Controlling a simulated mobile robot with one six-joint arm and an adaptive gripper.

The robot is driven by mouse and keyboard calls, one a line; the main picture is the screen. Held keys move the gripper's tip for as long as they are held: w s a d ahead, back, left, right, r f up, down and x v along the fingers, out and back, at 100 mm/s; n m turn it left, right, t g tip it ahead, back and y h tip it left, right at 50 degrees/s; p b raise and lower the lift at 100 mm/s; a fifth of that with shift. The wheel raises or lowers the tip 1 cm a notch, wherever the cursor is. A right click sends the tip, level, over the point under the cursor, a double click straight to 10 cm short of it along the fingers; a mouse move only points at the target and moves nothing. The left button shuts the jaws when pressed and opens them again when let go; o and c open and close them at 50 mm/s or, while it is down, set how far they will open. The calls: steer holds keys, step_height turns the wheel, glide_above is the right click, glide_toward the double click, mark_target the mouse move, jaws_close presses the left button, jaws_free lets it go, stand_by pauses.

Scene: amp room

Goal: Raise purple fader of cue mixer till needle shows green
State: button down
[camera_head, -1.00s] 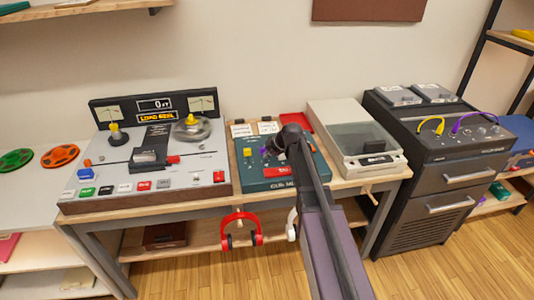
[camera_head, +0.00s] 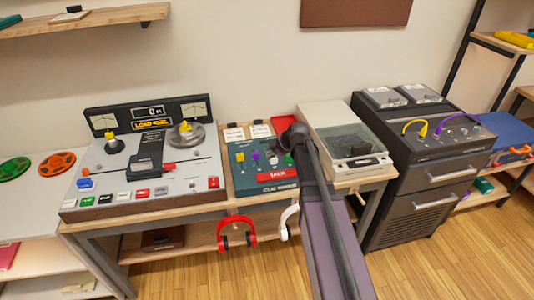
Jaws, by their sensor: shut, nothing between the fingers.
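The cue mixer (camera_head: 247,184) is a teal panel in the middle of the bench. Its purple fader knob (camera_head: 255,156) stands in the upper half, just right of a yellow knob (camera_head: 240,157). My gripper (camera_head: 282,143) is small and dark at the end of my arm, above the mixer's right part and right of the purple knob. It is shut and looks apart from that knob. My arm hides the mixer's right side. I cannot make out a needle or a green zone on the mixer.
A tape machine (camera_head: 75,204) with two meters stands left of the mixer. A pale lidded unit (camera_head: 338,116) stands to the right. Red headphones (camera_head: 237,230) and white headphones (camera_head: 287,222) hang at the bench front. A dark cabinet (camera_head: 420,190) stands further right.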

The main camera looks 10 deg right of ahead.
steer(key=shift+s+d+r+p, duration=0.25)
steer(key=shift+s+r+p, duration=0.05)
steer(key=shift+r, duration=0.25)
